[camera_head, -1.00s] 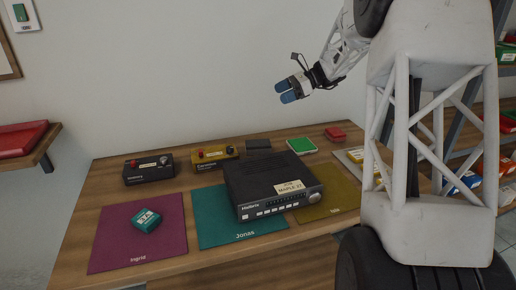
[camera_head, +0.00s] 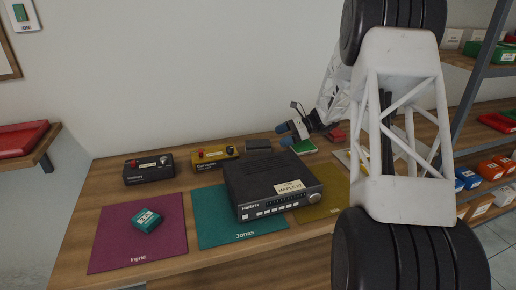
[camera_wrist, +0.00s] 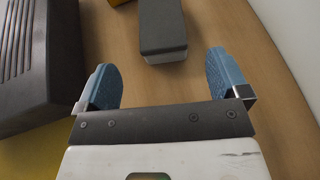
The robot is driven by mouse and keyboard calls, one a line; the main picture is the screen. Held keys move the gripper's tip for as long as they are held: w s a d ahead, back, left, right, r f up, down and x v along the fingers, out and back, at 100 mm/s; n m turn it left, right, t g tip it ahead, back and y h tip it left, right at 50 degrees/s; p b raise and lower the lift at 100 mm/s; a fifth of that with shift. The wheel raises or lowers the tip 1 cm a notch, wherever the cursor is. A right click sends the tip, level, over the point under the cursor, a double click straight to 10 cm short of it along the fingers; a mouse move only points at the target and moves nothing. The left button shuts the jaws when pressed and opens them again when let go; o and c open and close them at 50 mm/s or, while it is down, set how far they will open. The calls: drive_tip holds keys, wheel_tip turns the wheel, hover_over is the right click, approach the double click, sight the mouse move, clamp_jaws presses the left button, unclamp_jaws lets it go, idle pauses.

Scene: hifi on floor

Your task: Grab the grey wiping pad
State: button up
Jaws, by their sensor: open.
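The grey wiping pad (camera_head: 258,145) is a small dark grey block lying at the back of the table, behind the black hi-fi unit. In the wrist view the pad (camera_wrist: 162,28) lies ahead of my fingertips, between their lines, with a paler layer along its near lower edge. My gripper (camera_head: 285,134) is open, with blue fingertips, just right of the pad in the head view. In the wrist view my gripper (camera_wrist: 163,75) has nothing between its fingers, and the pad is apart from them.
The black hi-fi unit (camera_head: 270,185) stands close to the gripper, and fills the left of the wrist view. A yellow box (camera_head: 214,155) and a black box (camera_head: 148,168) stand left of the pad. A green-topped block (camera_head: 304,147) and a red one (camera_head: 338,135) lie right.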

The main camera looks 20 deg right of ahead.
sight(264, 142)
drive_tip(key=shift+x, duration=1.25)
drive_tip(key=shift+w, duration=0.1)
drive_tip(key=shift+x, duration=2.6)
drive_tip(key=c, duration=1)
drive_tip(key=shift+r, duration=0.15)
